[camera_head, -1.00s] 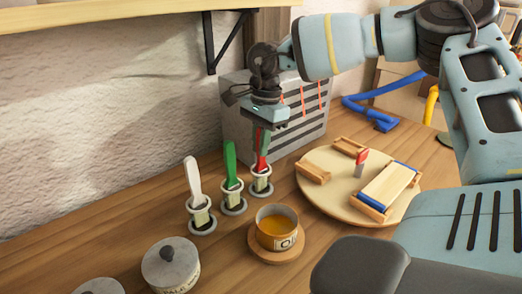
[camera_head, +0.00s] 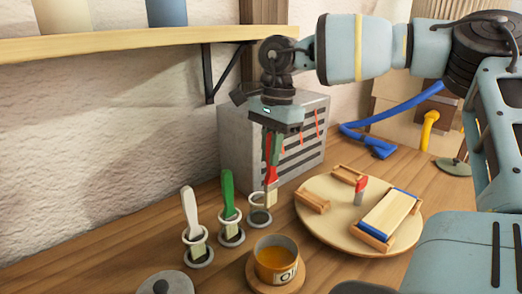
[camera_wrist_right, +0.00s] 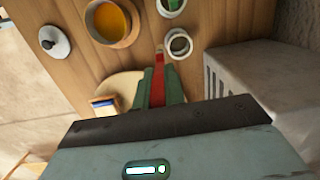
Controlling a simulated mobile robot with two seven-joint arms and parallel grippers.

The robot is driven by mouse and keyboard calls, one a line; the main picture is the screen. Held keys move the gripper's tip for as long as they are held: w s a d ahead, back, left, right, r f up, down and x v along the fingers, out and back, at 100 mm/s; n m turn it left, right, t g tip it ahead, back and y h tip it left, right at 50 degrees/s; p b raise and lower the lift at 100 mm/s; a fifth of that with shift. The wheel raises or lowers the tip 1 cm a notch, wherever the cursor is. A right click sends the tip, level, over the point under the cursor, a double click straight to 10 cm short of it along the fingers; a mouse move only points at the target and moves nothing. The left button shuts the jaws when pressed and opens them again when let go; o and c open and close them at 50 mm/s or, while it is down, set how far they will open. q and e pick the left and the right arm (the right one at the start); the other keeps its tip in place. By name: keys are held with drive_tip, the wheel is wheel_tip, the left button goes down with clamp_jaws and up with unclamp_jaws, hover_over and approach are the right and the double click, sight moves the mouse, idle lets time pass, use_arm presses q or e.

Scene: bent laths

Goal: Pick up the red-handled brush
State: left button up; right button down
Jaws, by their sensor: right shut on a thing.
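The red-handled brush (camera_head: 271,173) hangs upright, bristles down, from my right gripper (camera_head: 272,152). That gripper is shut on its red handle, between green fingers. In the right wrist view the red handle (camera_wrist_right: 158,84) runs between the fingers of my right gripper (camera_wrist_right: 159,88). The brush's lower end overlaps the rim of the right-hand ringed holder (camera_head: 259,216) in the head view; I cannot tell whether it is fully clear of it. My left gripper is not in view.
A white-handled brush (camera_head: 190,209) and a green-handled brush (camera_head: 227,194) stand in holders to the left. An oil cup (camera_head: 277,262) is in front. A round board (camera_head: 334,233) with wooden blocks lies right. A grey slotted box (camera_head: 240,150) stands behind; a shelf (camera_head: 130,45) is above left.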

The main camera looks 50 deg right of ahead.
drive_tip(key=s+a, duration=0.1)
drive_tip(key=s, duration=1.3)
drive_tip(key=shift+a, duration=0.35)
idle(0.4)
